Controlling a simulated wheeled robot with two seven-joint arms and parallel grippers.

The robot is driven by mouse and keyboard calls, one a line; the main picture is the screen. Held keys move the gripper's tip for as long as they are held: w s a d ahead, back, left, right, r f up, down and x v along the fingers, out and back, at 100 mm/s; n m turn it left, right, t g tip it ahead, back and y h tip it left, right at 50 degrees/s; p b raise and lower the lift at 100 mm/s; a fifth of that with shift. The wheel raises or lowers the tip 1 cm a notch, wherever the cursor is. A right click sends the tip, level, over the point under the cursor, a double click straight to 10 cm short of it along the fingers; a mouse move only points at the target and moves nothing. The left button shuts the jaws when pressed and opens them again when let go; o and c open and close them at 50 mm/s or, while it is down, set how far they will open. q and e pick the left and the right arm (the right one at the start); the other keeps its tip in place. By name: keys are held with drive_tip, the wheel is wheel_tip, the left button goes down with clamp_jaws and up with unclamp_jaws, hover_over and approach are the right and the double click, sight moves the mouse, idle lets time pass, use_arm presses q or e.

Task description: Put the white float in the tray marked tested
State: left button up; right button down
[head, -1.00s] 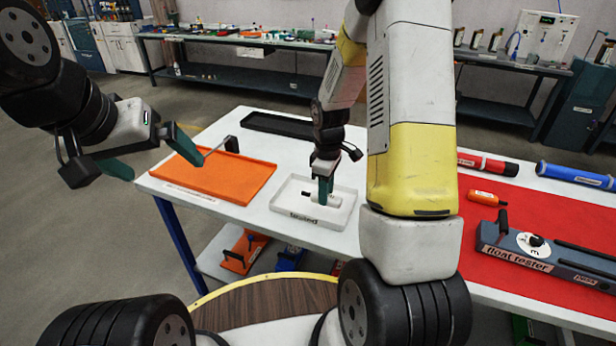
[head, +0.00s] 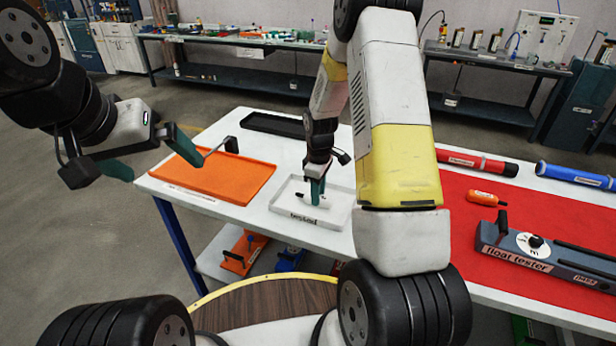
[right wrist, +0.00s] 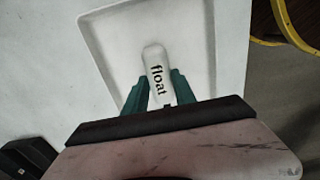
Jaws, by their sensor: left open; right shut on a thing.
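The white float (right wrist: 157,75), lettered "float", is between the teal fingers of my right gripper (right wrist: 160,92) in the right wrist view. It lies over the inside of the white tray (right wrist: 208,50). In the head view my right gripper (head: 317,190) points down into this tray (head: 338,214), whose front label reads "tested". The float (head: 308,200) shows there beside the fingers, low in the tray; I cannot tell whether it touches the floor. My left gripper (head: 163,166) is open and empty, near the left end of the table.
An orange tray (head: 215,185) lies left of the white tray and a black tray (head: 275,125) behind. Red and blue tubes (head: 575,175) lie behind.

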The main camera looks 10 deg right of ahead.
drive_tip(key=c, duration=1)
unclamp_jaws()
drive_tip(key=s+a+r+m+t, duration=0.1)
drive_tip(key=s+r, duration=0.2)
drive_tip(key=r, duration=0.6)
drive_tip(key=s+r+m+t, duration=0.1)
drive_tip(key=s+r+m, duration=0.15)
drive_tip(key=r, duration=0.55)
drive_tip(key=s+a+r+m+t, duration=0.1)
drive_tip(key=s+r, duration=0.2)
drive_tip(key=r, duration=0.6)
drive_tip(key=shift+s+a+r+m+t+y, duration=0.45)
drive_tip(key=shift+s+r+m, duration=0.6)
drive_tip(key=shift+s, duration=1.55)
drive_tip(key=shift+s+a+r+m+t+y, duration=0.1)
drive_tip(key=shift+s+r+m+t+y, duration=0.5)
drive_tip(key=shift+s, duration=2)
drive_tip(key=shift+s+a+r+m+t+y, duration=0.1)
drive_tip(key=shift+s+a+r+m+t, duration=0.35)
drive_tip(key=shift+s+r+m, duration=1.6)
drive_tip(key=shift+s+d+f+n, duration=0.15)
drive_tip(key=shift+s+f+n, duration=0.4)
drive_tip(key=shift+n, duration=0.1)
